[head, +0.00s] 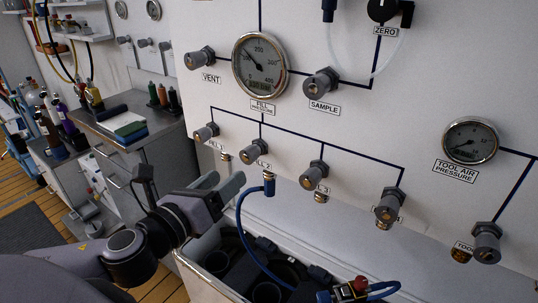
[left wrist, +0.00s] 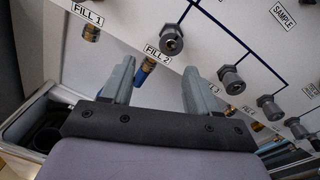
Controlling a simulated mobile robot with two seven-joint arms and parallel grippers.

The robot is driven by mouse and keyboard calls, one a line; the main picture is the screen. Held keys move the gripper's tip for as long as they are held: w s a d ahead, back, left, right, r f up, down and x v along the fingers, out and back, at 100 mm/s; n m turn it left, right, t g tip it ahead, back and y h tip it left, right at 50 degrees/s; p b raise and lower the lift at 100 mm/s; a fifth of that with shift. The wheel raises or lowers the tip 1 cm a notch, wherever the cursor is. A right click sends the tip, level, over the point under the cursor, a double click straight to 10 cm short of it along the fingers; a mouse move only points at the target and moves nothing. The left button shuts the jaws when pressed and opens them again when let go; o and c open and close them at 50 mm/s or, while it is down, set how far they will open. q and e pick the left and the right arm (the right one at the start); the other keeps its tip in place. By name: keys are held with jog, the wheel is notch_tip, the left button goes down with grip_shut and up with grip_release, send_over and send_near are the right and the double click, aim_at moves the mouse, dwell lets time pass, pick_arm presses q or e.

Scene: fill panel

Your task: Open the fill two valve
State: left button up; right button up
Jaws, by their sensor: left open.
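The fill two valve is a grey knob (head: 254,148) with a brass centre, in the lower row of the white panel. In the left wrist view the knob (left wrist: 172,38) is above my fingertips, over the "FILL 2" label (left wrist: 158,55). My left gripper (head: 226,180) is open and empty, below and left of this knob, and apart from it. In the left wrist view its two fingers (left wrist: 159,74) point up toward the panel, with the blue hose fitting (left wrist: 146,70) showing between them. My right gripper is not in view.
A blue hose (head: 240,232) hangs from the fitting under fill two. Other fill knobs sit on both sides, such as fill one (head: 206,132) and fill three (head: 314,175). A fill pressure gauge (head: 260,65) is above. An open bin with dark cylinders (head: 225,262) is below.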

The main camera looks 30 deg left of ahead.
aim_at(246, 158)
pick_arm(q)
jog(key=shift+w+d+r+m, duration=0.3)
jog(key=shift+w+r+m, duration=0.45)
jog(key=shift+r, duration=0.1)
jog(key=w+p, duration=0.1)
jog(key=w, duration=0.2)
jog(key=shift+w+d, duration=0.1)
jog(key=shift+w, duration=0.1)
jog(key=shift+w+f+p, duration=0.1)
jog(key=shift+w+p, duration=0.25)
jog(key=shift+w, duration=0.9)
jog(key=c, duration=1)
jog(key=shift+c, duration=0.2)
